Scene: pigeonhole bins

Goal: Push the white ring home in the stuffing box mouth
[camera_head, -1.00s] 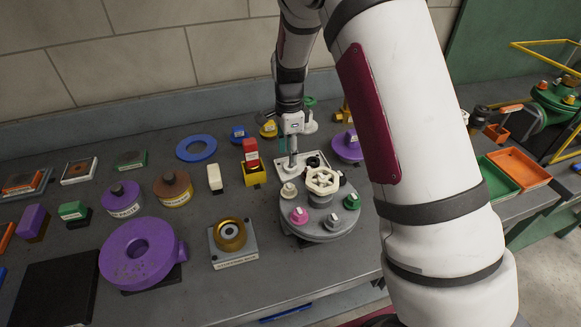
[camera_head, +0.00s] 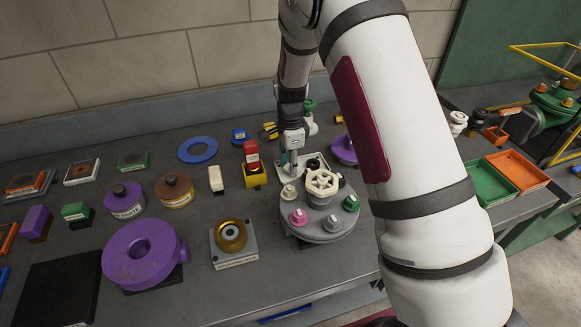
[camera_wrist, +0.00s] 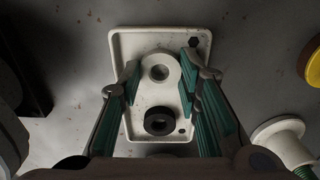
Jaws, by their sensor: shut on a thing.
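The white ring (camera_wrist: 161,70) lies over the far half of a shallow white tray (camera_wrist: 120,40) in the wrist view. The two green-padded fingers of my gripper (camera_wrist: 160,68) are on either side of the ring, closed on it. In the head view my gripper (camera_head: 289,170) is low over the tray (camera_head: 316,161), and the ring is hidden there. A black ring (camera_wrist: 161,121) lies in the tray's near half. A grey block with a brass-coloured round mouth (camera_head: 230,236) stands at the front; it looks like the stuffing box, but its label is unreadable.
A round grey plate with coloured knobs and a cream handwheel (camera_head: 322,183) stands just in front of the tray. A yellow box holding a red block (camera_head: 254,175) is to its left. A large purple ring (camera_head: 140,253) lies front left. Green and orange bins (camera_head: 492,182) are at right.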

